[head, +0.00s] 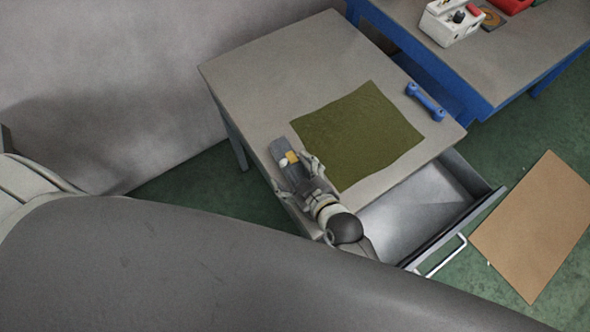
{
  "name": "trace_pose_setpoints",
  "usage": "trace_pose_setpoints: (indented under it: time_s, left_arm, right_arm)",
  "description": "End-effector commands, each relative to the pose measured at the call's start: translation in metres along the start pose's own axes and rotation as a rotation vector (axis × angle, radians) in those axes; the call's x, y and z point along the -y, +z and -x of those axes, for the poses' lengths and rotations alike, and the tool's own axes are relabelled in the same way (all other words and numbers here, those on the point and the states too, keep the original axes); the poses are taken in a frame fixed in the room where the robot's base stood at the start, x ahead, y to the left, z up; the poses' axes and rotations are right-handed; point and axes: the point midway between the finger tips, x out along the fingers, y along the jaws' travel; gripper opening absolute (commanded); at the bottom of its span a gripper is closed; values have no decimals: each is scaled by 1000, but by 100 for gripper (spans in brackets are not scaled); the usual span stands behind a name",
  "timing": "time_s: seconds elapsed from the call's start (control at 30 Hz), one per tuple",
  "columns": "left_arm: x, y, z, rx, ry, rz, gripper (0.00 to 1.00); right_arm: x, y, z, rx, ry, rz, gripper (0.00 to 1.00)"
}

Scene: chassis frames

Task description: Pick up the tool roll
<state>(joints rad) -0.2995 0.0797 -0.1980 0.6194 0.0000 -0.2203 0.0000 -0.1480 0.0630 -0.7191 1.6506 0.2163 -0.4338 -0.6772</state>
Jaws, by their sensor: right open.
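The tool roll (279,149) looks like a short grey-blue bundle with a yellow band. It lies near the left front edge of the grey table (270,60). My right gripper (296,172) is open at the roll's near end, with its fingers spread to either side of it. The gripper hides the near part of the roll, and I cannot tell whether the fingers touch it. My left gripper is not in view.
An olive cloth (357,134) lies flat right of the roll. The drawer (425,205) below stands open and looks empty. A brown board (535,225) lies on the green floor. A blue-framed bench (480,75) stands behind.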

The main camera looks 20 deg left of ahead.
Motion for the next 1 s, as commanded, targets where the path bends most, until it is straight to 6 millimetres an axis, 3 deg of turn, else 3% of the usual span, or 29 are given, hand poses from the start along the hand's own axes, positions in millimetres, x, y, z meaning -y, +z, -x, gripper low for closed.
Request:
trace_pose_setpoints:
  time_s: [0.07,0.5,1.0]
  left_arm:
    - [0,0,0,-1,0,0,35]
    - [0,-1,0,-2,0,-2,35]
    - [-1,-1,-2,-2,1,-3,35]
  right_arm:
    - [0,0,0,0,0,0,72]
    - [1,0,0,1,-2,-1,16]
    - [-4,-12,6,-6,2,-1,16]
